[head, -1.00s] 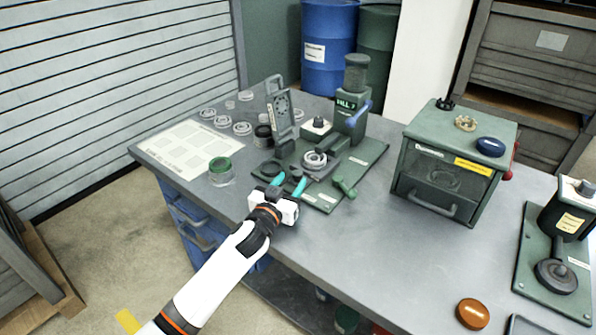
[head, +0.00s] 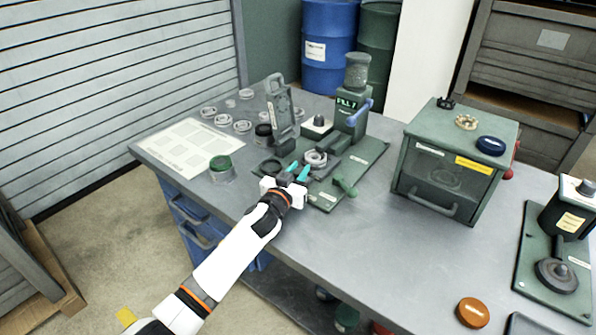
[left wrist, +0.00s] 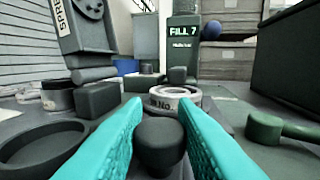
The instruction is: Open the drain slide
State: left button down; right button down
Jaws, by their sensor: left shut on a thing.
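My left gripper (head: 298,172) is at the front of the green fill station on the bench. In the left wrist view its teal fingers (left wrist: 160,130) are shut on a dark round knob (left wrist: 160,145), which stands between them. I take this knob to be the drain slide's handle; no label on it is readable. A pale ring-shaped part (head: 315,158) sits just beyond the fingers, also seen in the left wrist view (left wrist: 176,98). The station's base plate (head: 365,160) is partly hidden by the gripper. My right gripper is not in view.
A green lever (head: 345,186) is close on the right of the gripper. A dark round ring (left wrist: 40,148) lies left of the fingers. The tilted spring panel (head: 280,112) and the FILL 7 column (head: 350,115) rise behind. Bare bench lies to the front right.

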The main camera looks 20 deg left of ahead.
pick_arm(q)
jog(key=shift+s+a+p, duration=0.25)
jog(key=shift+s+p, duration=0.15)
jog(key=shift+s, duration=0.3)
jog(key=shift+s+a+p, duration=0.25)
jog(key=shift+s+p, duration=0.1)
jog(key=shift+s, duration=0.35)
jog(key=c, duration=1.2)
grip_release()
jog(key=shift+o, duration=0.2)
jog(key=s, duration=0.4)
jog(key=s+a+b, duration=0.1)
jog(key=s, duration=0.7)
jog(key=shift+a, duration=0.25)
